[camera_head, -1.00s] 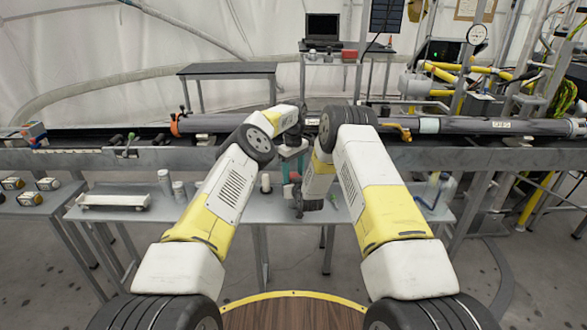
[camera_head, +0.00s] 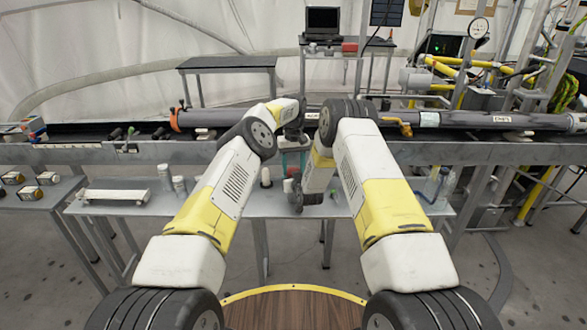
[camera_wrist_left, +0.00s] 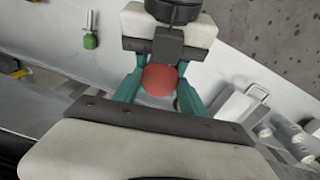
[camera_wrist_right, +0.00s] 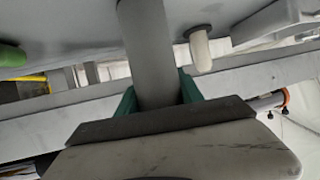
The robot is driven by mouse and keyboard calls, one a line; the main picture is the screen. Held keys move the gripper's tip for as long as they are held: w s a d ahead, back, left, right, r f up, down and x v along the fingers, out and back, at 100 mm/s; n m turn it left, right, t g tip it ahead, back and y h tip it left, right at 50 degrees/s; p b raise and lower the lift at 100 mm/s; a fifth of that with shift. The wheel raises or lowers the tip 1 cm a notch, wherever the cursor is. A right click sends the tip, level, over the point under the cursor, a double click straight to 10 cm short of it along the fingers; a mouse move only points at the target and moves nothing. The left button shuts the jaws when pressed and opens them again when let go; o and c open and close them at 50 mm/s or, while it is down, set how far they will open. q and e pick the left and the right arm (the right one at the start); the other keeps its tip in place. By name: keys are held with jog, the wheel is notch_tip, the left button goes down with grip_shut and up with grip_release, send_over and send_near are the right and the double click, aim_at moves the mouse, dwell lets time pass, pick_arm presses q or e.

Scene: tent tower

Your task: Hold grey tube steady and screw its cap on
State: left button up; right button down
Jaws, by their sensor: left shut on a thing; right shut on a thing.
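A red cap (camera_wrist_left: 160,80) sits between the teal fingers of my left gripper (camera_wrist_left: 159,90), which is shut on it. My left gripper also shows in the head view (camera_head: 293,160), above the low grey table. A plain grey tube (camera_wrist_right: 148,50) stands between the green fingers of my right gripper (camera_wrist_right: 158,92), which is shut on it. In the head view my right gripper is just below my left one, partly hidden by my arms. The joint between cap and tube is hidden, so I cannot tell how far the cap is on.
The low grey table (camera_head: 225,207) bears a white tray (camera_head: 115,195), white cylinders (camera_head: 165,177) and clear bottles (camera_head: 440,185). Behind it runs a long rail (camera_head: 480,155) with a large grey pipe (camera_head: 470,121). Several small boxes (camera_head: 30,193) lie on a side table at left.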

pick_arm(q)
jog(key=m, duration=0.6)
jog(key=o, duration=1.5)
jog(key=shift+o, duration=0.2)
jog(key=shift+r, duration=0.1)
notch_tip(320, 180, up, 4)
jog(key=shift+r, duration=0.15)
jog(key=shift+c, duration=0.4)
